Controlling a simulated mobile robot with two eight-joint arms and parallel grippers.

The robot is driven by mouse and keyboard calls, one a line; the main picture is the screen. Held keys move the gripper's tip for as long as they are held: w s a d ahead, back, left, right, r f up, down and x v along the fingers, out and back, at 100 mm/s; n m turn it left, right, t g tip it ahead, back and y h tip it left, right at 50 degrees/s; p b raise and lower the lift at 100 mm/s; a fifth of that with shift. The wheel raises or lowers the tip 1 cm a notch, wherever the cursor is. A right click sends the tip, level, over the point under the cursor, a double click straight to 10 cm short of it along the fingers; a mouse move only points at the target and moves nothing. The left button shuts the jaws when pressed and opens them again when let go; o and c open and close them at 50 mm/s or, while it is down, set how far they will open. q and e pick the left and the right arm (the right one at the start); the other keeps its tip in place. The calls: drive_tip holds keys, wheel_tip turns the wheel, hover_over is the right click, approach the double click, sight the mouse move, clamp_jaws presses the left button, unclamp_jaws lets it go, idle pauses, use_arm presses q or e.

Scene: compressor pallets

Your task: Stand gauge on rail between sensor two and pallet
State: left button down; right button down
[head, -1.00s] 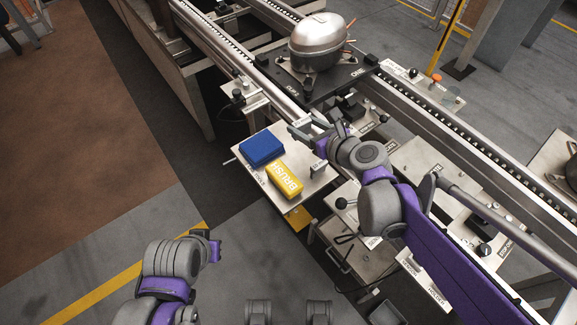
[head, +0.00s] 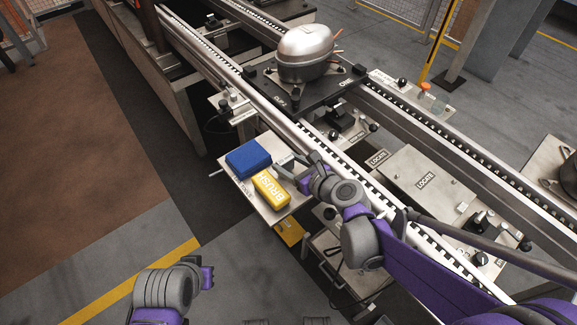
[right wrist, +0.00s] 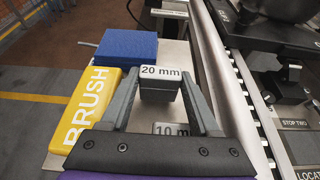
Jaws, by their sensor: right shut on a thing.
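My right gripper (head: 284,166) is over the shelf beside the near rail. It is shut on a small dark gauge block marked 20 mm (right wrist: 163,82); whether the block touches the shelf I cannot tell. A 10 mm gauge (right wrist: 172,129) is partly hidden below it. The near rail (head: 258,112) runs diagonally past the shelf. The dark pallet (head: 263,87) bears a silver compressor (head: 305,52) and spans the rails. A small bracket device (head: 231,103), perhaps a sensor, sits at the near rail's left side; its label is unreadable. My left gripper (head: 207,277) is low left, its jaws unclear.
The shelf (head: 272,215) holds a blue block (head: 248,158) and a yellow BRUSH block (head: 271,189) left of my right gripper. The near rail's top looks clear beside the shelf.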

drive_tip(key=shift+f, duration=0.35)
drive_tip(key=shift+f, duration=0.15)
drive_tip(key=c, duration=0.6)
unclamp_jaws()
drive_tip(key=shift+f, duration=0.15)
drive_tip(key=shift+o, duration=1)
